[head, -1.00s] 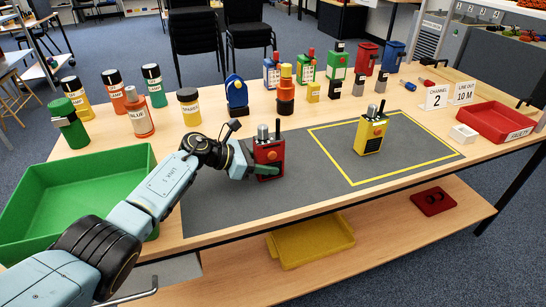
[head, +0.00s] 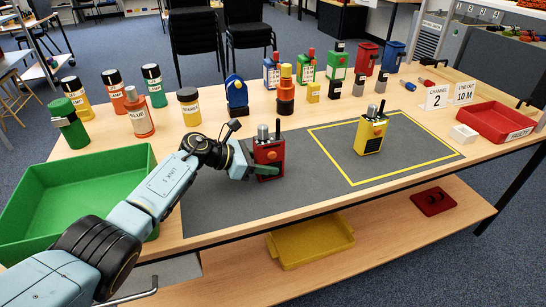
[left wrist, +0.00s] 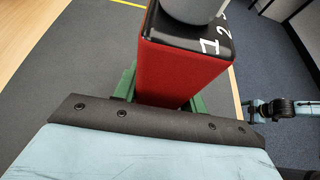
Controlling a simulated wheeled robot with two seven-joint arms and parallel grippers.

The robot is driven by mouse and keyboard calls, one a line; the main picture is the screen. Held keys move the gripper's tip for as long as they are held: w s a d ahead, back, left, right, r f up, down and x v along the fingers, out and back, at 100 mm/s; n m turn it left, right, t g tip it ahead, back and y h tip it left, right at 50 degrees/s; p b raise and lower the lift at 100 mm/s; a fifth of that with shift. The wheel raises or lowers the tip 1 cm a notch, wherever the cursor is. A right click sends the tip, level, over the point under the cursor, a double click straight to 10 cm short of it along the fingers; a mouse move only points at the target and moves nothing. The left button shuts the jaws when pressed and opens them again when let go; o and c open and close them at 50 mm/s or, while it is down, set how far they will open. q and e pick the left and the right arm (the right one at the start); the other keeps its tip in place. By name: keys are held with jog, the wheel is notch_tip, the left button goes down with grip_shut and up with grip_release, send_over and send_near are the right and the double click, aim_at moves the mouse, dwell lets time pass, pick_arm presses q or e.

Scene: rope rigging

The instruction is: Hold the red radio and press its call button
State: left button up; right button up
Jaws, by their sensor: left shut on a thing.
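The red radio (head: 271,152) stands upright on the grey mat (head: 225,205), left of the yellow-outlined area, with a dark top and a grey knob. My left gripper (head: 262,170) is shut on its lower part, with a green finger across its front. In the left wrist view the red radio (left wrist: 180,68) rises between the green fingers, with white numerals on its black top beside the grey knob. I cannot make out the call button clearly. Part of my other arm seems to show at the right of the wrist view, too small to read its gripper.
A yellow radio (head: 371,133) stands inside the yellow outline. A green tray (head: 140,165) is at left, a red tray (head: 500,121) at right. Labelled bottles (head: 138,112) and several other radios (head: 337,62) line the back. The mat between both nearer radios is clear.

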grip_shut()
dwell(0.4)
dwell(1.1)
